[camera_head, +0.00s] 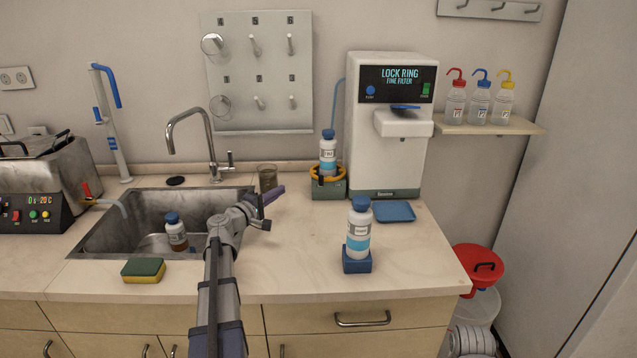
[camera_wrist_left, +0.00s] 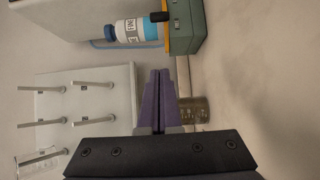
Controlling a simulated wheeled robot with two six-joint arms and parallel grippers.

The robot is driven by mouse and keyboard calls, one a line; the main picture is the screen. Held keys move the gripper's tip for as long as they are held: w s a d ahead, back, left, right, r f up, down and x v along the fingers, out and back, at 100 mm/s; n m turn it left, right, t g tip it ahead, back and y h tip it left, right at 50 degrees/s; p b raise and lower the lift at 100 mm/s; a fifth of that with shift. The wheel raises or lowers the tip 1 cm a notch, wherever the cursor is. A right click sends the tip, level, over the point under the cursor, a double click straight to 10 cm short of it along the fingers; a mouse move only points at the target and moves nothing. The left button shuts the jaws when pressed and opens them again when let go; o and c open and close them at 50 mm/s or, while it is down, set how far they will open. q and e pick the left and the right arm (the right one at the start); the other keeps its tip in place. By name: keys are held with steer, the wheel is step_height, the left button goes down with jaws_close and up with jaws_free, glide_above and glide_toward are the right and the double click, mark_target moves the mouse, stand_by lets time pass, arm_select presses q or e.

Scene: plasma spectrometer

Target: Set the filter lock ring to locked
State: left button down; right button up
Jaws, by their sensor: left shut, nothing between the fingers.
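The orange lock ring (camera_head: 328,175) sits on top of a green-grey base (camera_head: 328,190) on the counter, around the foot of a blue-capped bottle (camera_head: 328,155). A small dark tab shows on the ring. In the left wrist view the ring (camera_wrist_left: 166,34) is seen sideways at the top, with the dark tab (camera_wrist_left: 159,17), the base (camera_wrist_left: 187,28) and the bottle (camera_wrist_left: 135,30). My left gripper (camera_head: 278,191) is shut and empty, left of the base and apart from it. Its purple fingers (camera_wrist_left: 159,76) are together in the wrist view. My right gripper is not in view.
A white filter machine (camera_head: 388,125) labelled "LOCK RING FINE FILTER" stands right behind the base. A brownish glass beaker (camera_head: 267,178) stands close behind my left gripper. A second bottle (camera_head: 358,232) stands in a blue holder in front. The sink (camera_head: 150,205) is at left.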

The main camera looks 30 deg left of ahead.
arm_select(q)
steer(key=w, duration=0.6)
steer(key=w+d, duration=0.1)
steer(key=w, duration=0.2)
steer(key=shift+w, duration=0.3)
steer(key=d, duration=0.3)
steer(key=shift+w, duration=0.35)
steer(key=shift+w+d, duration=0.15)
steer(key=shift+d, duration=0.4)
